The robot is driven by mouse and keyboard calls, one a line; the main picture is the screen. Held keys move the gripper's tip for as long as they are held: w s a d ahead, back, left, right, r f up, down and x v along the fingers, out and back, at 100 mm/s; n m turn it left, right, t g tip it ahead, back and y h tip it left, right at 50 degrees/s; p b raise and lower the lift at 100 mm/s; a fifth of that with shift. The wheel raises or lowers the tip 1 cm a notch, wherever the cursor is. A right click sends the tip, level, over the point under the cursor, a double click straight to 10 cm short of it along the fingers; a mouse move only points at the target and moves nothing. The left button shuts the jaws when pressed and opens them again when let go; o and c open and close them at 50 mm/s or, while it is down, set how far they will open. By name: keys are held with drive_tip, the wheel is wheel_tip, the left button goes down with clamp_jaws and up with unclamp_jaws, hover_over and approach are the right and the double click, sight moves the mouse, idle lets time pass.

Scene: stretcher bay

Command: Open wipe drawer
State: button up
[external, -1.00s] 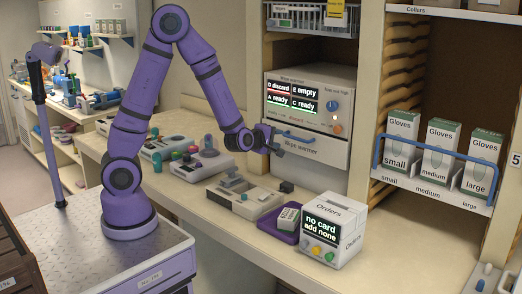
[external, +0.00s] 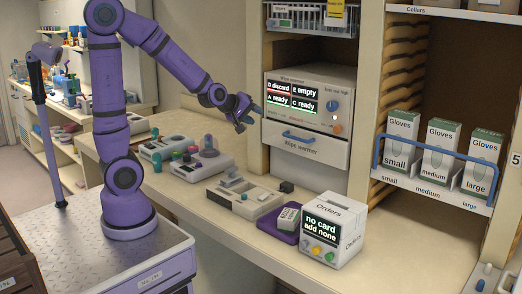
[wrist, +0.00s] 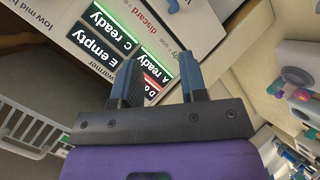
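The white wipe warmer (external: 286,123) stands on the shelf above the counter, with a display reading discard, empty and ready. In the wrist view, my gripper's (wrist: 158,78) two blue-grey fingers stand apart before the display panel (wrist: 110,40).
On the counter below are a grey tray device (external: 240,203), a purple tray (external: 278,232) with a small box, and the Orders box (external: 333,228). A wire basket (external: 305,22) hangs above the warmer; it also shows in the wrist view (wrist: 30,132). Glove boxes (external: 437,145) stand right.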

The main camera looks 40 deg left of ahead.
sight(294, 138)
drive_tip(key=s+a+r+m+g, duration=0.2)
drive_tip(key=s+a+m, duration=0.2)
drive_tip(key=s, duration=0.5)
drive_tip(key=s+a+r+m+g+y, duration=0.1)
drive_tip(key=s+a+r+m+g, duration=0.2)
drive_tip(key=s+a, duration=0.4)
drive_tip(key=shift+s+a+r+m, duration=0.15)
drive_tip(key=shift+s+r+m, duration=0.2)
drive_tip(key=shift+s+m, duration=0.65)
drive_tip(key=shift+s, duration=0.15)
